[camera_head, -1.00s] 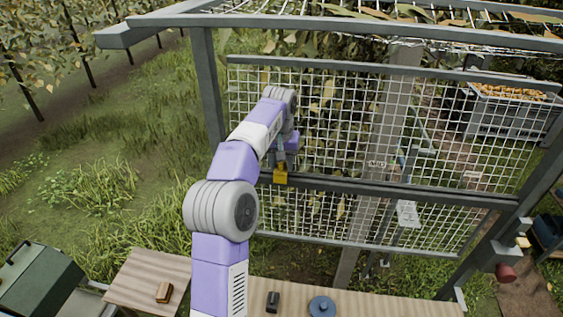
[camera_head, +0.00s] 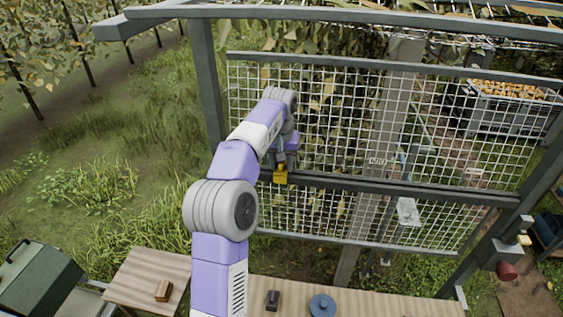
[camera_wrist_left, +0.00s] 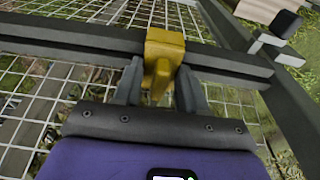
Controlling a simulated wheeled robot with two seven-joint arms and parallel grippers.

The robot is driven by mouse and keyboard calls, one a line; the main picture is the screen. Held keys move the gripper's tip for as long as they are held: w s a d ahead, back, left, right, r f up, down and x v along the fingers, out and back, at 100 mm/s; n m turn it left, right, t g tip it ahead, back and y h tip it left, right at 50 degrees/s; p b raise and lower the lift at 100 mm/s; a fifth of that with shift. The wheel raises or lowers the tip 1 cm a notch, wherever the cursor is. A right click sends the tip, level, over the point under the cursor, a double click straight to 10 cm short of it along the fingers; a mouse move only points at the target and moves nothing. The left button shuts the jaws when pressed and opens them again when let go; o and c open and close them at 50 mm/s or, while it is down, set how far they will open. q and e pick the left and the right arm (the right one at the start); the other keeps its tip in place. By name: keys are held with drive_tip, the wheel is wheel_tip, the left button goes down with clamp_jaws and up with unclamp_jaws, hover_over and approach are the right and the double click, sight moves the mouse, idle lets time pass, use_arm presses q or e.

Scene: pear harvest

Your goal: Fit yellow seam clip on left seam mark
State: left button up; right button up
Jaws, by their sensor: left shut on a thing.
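The yellow seam clip (camera_head: 281,177) is held at the lower rail (camera_head: 400,189) of the wire mesh panel, near its left end. In the left wrist view the clip (camera_wrist_left: 163,55) lies between the two fingers of my left gripper (camera_wrist_left: 160,88), which is shut on it. The clip overlaps the grey rail (camera_wrist_left: 75,36) there; I cannot tell whether it is seated around it. The left seam mark cannot be made out; the clip and gripper cover that part of the rail. My right gripper is not in view.
A wooden bench (camera_head: 400,306) in front carries a dark block (camera_head: 272,300) and a blue round object (camera_head: 322,305). A small wooden table (camera_head: 138,290) holds a brown block (camera_head: 163,291). A crate of fruit (camera_head: 510,110) stands behind the mesh. A frame post (camera_head: 207,90) rises left of my arm.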

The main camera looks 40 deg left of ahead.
use_arm(q)
drive_tip(key=shift+f, duration=0.35)
drive_tip(key=o, duration=1.2)
drive_tip(key=r, duration=0.2)
drive_tip(key=r+p, duration=0.1)
drive_tip(key=r, duration=0.2)
drive_tip(key=s+r, duration=0.1)
drive_tip(key=r, duration=0.1)
drive_tip(key=shift+d+r, duration=0.25)
